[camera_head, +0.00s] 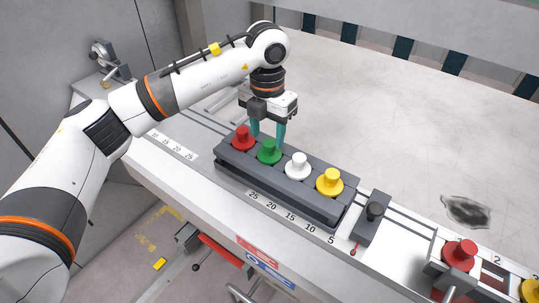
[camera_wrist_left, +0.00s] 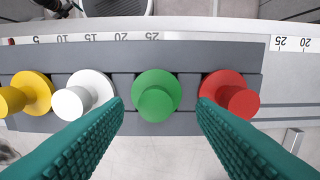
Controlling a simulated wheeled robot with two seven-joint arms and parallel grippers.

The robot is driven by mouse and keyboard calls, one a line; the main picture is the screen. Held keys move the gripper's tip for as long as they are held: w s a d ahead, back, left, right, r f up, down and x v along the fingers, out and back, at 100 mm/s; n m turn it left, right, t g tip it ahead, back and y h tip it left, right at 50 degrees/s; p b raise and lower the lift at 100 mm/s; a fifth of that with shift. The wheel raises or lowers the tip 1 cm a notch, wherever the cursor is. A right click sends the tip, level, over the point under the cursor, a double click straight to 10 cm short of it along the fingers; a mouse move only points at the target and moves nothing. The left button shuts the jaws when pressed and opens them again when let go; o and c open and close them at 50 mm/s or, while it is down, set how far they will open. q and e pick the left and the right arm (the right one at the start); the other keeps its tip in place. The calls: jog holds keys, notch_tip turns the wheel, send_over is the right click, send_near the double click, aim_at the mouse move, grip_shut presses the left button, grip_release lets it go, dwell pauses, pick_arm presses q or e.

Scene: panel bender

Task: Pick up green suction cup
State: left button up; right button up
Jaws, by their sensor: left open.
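The green suction cup (camera_head: 268,151) stands upright in a dark grey rack (camera_head: 300,197), between a red cup (camera_head: 243,138) and a white cup (camera_head: 297,165). My left gripper (camera_head: 268,136) points down just above and behind the green cup, open and empty. In the left wrist view the green cup (camera_wrist_left: 156,96) shows midway between the two teal fingertips (camera_wrist_left: 160,104). The left fingertip is close to the white cup (camera_wrist_left: 85,94) and the right one overlaps the edge of the red cup (camera_wrist_left: 232,93). I cannot tell the exact height gap. My right gripper is not in view.
A yellow cup (camera_head: 330,182) stands at the rack's right end. A dark clamp block (camera_head: 371,218) and a second holder with a red cup (camera_head: 459,254) sit further right on the scaled rail. The pale machine table (camera_head: 400,125) behind is mostly clear.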

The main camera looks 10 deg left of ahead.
aim_at(269, 143)
pick_arm(q)
jog(key=shift+d+f+p, duration=0.15)
jog(key=shift+f+p, duration=0.35)
jog(key=shift+f, duration=1.35)
grip_shut()
jog(key=shift+r, duration=0.1)
